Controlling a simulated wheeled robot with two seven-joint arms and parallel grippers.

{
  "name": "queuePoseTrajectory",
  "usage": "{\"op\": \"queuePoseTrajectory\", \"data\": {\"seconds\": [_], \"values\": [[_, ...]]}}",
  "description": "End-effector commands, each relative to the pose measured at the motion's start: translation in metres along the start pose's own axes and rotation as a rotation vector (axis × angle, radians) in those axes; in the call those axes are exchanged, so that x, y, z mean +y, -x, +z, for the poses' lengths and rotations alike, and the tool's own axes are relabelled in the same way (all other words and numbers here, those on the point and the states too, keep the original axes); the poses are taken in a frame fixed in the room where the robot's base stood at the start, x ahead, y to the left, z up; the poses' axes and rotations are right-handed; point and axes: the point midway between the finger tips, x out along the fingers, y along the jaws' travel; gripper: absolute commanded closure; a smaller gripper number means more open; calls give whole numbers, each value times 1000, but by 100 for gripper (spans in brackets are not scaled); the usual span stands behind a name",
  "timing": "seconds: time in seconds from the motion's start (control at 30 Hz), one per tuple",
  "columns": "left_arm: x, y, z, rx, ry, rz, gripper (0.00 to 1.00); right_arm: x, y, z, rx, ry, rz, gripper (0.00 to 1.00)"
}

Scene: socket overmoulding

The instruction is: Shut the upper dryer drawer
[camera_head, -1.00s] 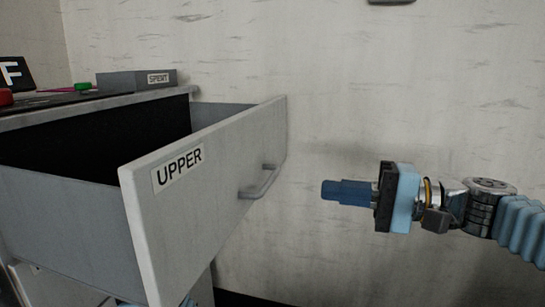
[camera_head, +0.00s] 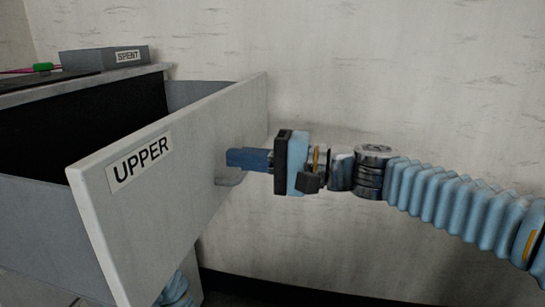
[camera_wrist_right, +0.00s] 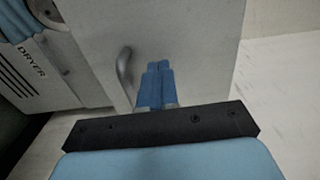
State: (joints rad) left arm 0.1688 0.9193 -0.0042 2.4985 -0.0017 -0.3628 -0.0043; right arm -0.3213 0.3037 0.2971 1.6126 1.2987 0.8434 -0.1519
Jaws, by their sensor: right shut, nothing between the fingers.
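The upper dryer drawer (camera_head: 205,145) stands pulled out, its pale front carrying an UPPER label. Its bar handle (camera_head: 231,179) is partly hidden behind my right gripper (camera_head: 230,159). My right gripper is shut and empty, its blue fingertips at the drawer front beside the handle; I cannot tell if they touch it. In the right wrist view the shut fingers (camera_wrist_right: 158,66) point at the drawer front (camera_wrist_right: 195,60), just right of the handle (camera_wrist_right: 125,75). A small light-blue part at the bottom of the head view, below the drawer, may be my left arm; the left gripper does not show.
A grey box labelled SPENT (camera_head: 85,62) sits on the dryer top with a green-ended item (camera_head: 43,67) beside it. The DRYER label (camera_wrist_right: 32,62) shows in the right wrist view. A bare wall stands behind, with free room right of the drawer.

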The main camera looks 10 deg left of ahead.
Motion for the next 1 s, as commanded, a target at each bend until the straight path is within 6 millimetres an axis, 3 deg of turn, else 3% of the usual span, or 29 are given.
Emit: {"op": "queuePoseTrajectory", "data": {"seconds": [0.17,0.67,1.0], "values": [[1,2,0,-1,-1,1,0,0,-12,0,-1,0,0,100],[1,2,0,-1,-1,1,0,0,-17,0,-1,0,1,100],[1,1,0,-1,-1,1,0,1,-67,0,-3,0,0,100]]}}
